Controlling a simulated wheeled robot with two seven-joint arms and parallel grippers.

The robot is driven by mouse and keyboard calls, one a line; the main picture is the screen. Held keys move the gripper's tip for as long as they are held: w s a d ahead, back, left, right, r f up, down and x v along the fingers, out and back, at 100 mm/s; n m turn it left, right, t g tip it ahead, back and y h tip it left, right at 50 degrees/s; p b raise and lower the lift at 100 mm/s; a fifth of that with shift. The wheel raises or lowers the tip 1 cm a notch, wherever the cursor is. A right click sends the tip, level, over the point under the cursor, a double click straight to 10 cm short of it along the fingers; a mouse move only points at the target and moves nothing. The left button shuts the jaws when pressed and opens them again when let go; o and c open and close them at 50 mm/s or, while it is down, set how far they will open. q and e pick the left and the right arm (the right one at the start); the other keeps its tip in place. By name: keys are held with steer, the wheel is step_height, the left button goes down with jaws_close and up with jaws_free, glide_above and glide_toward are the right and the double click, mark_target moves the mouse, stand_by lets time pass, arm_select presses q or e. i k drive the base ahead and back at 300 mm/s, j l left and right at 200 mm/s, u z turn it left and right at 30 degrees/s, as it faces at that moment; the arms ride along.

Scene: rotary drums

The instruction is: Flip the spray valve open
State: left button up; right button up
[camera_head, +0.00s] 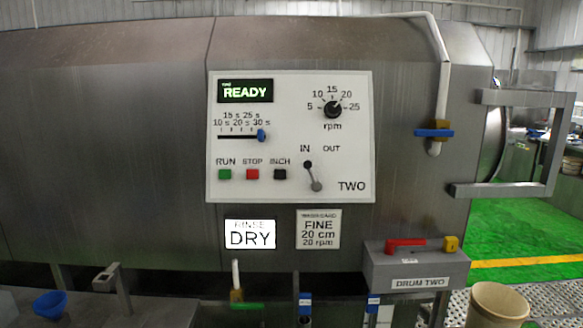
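A valve with a blue lever (434,133) sits on the white pipe (443,85) that runs over the drum and down its right side. The lever lies level, across the upright pipe. A brass-coloured body shows behind it and a pale nozzle end (433,149) below it. A second valve with a green lever (247,306) sits on a short white pipe under the drum; its lever also lies level. No label marks either as the spray valve. Neither of my grippers is in view.
A control panel (290,190) marked TWO reads READY, left of the blue valve. A metal bracket frame (468,150) juts out to its right. A grey DRUM TWO box (405,268) with a red lever (405,243) stands below. A tan bucket (497,305) is at lower right.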

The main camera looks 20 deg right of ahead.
mark_target(443, 132)
steer(key=z, duration=1.25)
